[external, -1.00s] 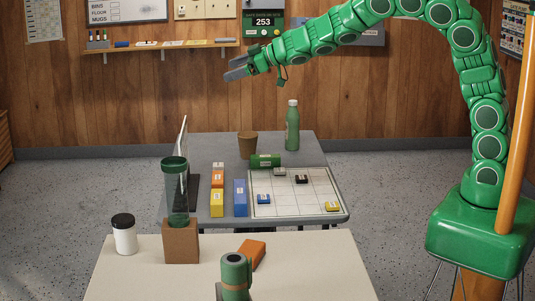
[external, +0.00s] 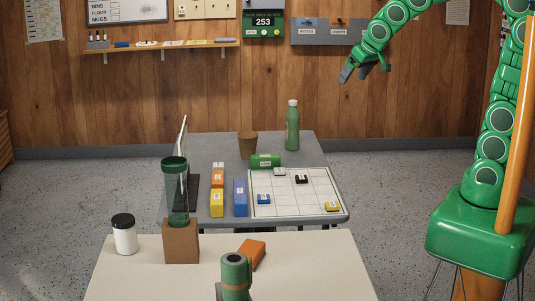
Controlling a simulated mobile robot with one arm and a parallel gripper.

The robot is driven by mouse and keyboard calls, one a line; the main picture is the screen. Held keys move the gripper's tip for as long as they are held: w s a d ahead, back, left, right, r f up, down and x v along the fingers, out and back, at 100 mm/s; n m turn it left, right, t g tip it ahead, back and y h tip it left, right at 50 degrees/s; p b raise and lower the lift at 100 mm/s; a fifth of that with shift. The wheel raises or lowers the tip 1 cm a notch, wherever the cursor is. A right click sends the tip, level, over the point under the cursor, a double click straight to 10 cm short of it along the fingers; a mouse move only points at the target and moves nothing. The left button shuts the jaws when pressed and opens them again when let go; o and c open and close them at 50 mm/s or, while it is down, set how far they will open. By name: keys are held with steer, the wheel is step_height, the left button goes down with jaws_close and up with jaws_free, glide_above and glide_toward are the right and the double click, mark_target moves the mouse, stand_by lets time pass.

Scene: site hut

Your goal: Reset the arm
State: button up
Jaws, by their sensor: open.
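My gripper (external: 354,74) is in the upper right of the external view, at the end of my green arm. It is open and empty, with its grey fingers pointing down and to the left. It is in the air, well above the grey table (external: 215,146) and to the right of the green bottle. Nothing touches it.
The grey table holds a green bottle (external: 292,126), a brown cup (external: 247,146), a white grid board (external: 285,207) with small blocks, and taller coloured blocks. An orange post (external: 518,130) stands right.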

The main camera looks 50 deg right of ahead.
steer(key=s+f+g, duration=0.2)
steer(key=s+g, duration=0.2)
steer(key=s, duration=1)
steer(key=s+d+f+n+g+y, duration=0.1)
steer(key=s+f+g, duration=0.2)
steer(key=s, duration=1.2)
steer(key=shift+s+n+g, duration=0.3)
steer(key=shift+g, duration=0.1)
steer(key=shift+d+f, duration=0.1)
